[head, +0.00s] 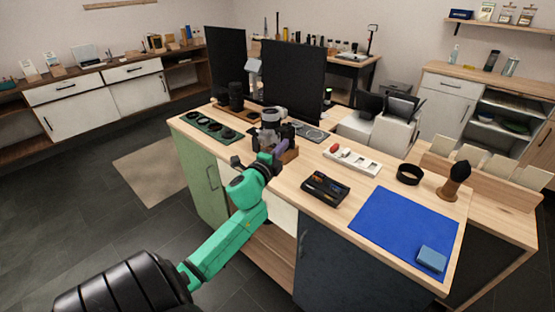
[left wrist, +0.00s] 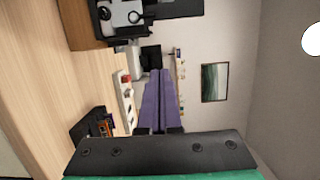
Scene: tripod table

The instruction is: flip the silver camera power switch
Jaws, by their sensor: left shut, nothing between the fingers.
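The silver camera (left wrist: 122,14) shows at the upper left of the left wrist view, with black round parts on it, beside or on a wooden block (left wrist: 82,22). In the head view a grey camera-like body (head: 271,115) stands behind my left wrist, partly hidden by it. My left gripper (head: 287,133) is shut and empty, close in front of the camera. Its purple fingers (left wrist: 160,75) lie together in the left wrist view, apart from the camera there. The power switch cannot be made out. My right gripper is not in view.

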